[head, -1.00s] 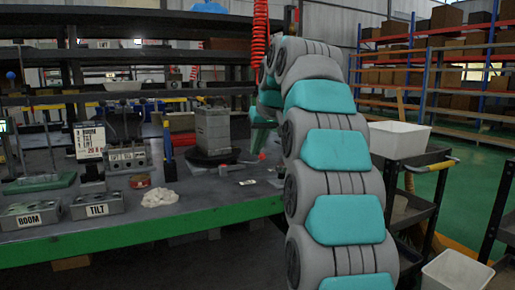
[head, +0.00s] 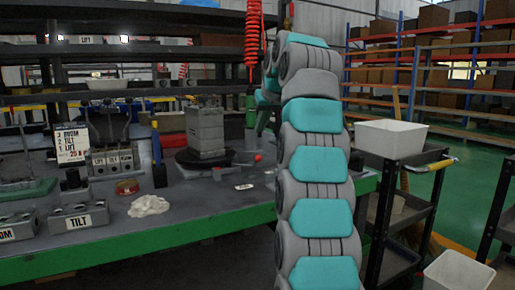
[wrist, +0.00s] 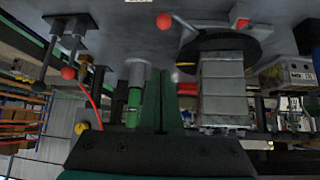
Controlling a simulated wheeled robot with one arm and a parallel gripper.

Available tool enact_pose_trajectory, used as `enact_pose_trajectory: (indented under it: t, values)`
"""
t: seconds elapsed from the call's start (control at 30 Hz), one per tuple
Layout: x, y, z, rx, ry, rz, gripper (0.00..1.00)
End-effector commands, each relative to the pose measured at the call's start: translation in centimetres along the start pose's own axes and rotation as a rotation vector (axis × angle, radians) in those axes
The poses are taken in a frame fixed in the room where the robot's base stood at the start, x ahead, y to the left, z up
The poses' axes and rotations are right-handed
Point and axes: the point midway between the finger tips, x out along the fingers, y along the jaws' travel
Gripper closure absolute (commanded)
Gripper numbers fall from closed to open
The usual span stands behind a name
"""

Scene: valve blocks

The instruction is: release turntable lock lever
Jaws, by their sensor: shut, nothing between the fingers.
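The turntable is a black disc (head: 190,160) on the bench with a stacked grey block (head: 206,132) on it. It also shows in the wrist view, upside down, as a black disc (wrist: 265,45) with the block (wrist: 222,85). A red knob (head: 257,158), which looks like the lock lever's end, lies just right of the disc; the wrist view shows it too (wrist: 164,21). How the lever joins the turntable is unclear. My gripper (wrist: 158,68) is shut and empty, apart from the knob. In the head view my arm hides most of it.
A black stand with another red ball (wrist: 69,73) shows at left in the wrist view. Grey valve boxes, one marked TILT (head: 77,217), stand on the bench at left, near a white rag (head: 149,206). A red coiled hose (head: 254,40) hangs behind. A cart with a white bin (head: 390,139) stands at right.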

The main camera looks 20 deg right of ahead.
Motion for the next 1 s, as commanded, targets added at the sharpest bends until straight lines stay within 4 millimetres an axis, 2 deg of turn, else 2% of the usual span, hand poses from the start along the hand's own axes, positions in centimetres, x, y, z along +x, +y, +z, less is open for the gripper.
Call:
enact_pose_trajectory:
  t: [0.27, 0.8, 0.87, 1.0]
  values:
    - [1.9, 0.0, 0.1, 0.000, -0.003, 0.000, 1.00]
    - [10.0, 0.0, 0.2, 0.001, -0.005, 0.000, 1.00]
    - [10.4, 0.0, 0.2, 0.001, -0.004, 0.000, 1.00]
    - [9.7, 0.0, 0.8, 0.000, -0.001, 0.000, 1.00]
